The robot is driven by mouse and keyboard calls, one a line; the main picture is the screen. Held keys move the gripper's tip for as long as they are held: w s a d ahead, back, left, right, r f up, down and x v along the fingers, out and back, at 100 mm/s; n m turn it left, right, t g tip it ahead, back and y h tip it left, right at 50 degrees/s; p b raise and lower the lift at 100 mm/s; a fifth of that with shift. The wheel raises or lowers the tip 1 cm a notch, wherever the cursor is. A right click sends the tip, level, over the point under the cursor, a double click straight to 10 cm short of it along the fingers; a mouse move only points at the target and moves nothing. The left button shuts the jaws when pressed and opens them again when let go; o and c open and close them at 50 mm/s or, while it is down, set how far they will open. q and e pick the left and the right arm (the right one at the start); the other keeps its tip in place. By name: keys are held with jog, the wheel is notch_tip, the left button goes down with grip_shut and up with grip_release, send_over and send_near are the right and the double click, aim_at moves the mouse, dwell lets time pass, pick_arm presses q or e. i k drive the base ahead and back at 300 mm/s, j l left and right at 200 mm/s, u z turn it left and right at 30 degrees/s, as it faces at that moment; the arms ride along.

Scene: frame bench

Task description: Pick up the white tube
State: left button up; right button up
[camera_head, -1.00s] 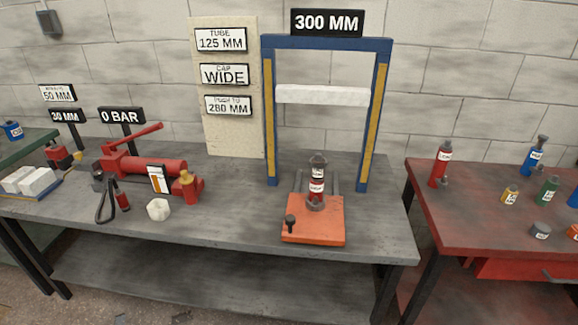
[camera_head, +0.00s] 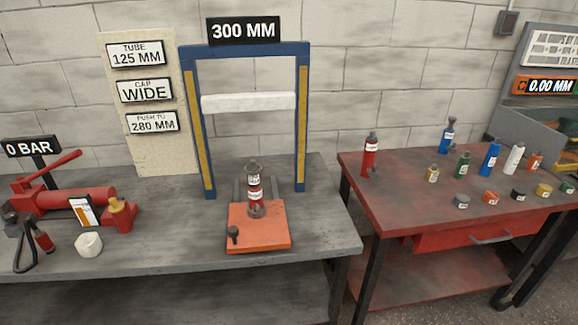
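A white tube (camera_head: 514,158) with a dark top stands upright on the red table (camera_head: 400,205) at the right, between a blue tube and a small orange-red one. No gripper of mine shows in the head view, and nothing is seen holding the white tube.
Blue (camera_head: 490,158), green (camera_head: 463,165) and red (camera_head: 370,155) tubes stand on the red table, with several low caps along its front. The grey bench (camera_head: 165,240) holds a blue frame (camera_head: 205,130), an orange base (camera_head: 258,232) and a red pump (camera_head: 75,202). A gap separates the two tables.

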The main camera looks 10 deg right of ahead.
aim_at(515, 154)
jog(key=z, duration=1.65)
jog(key=i+l, duration=0.65)
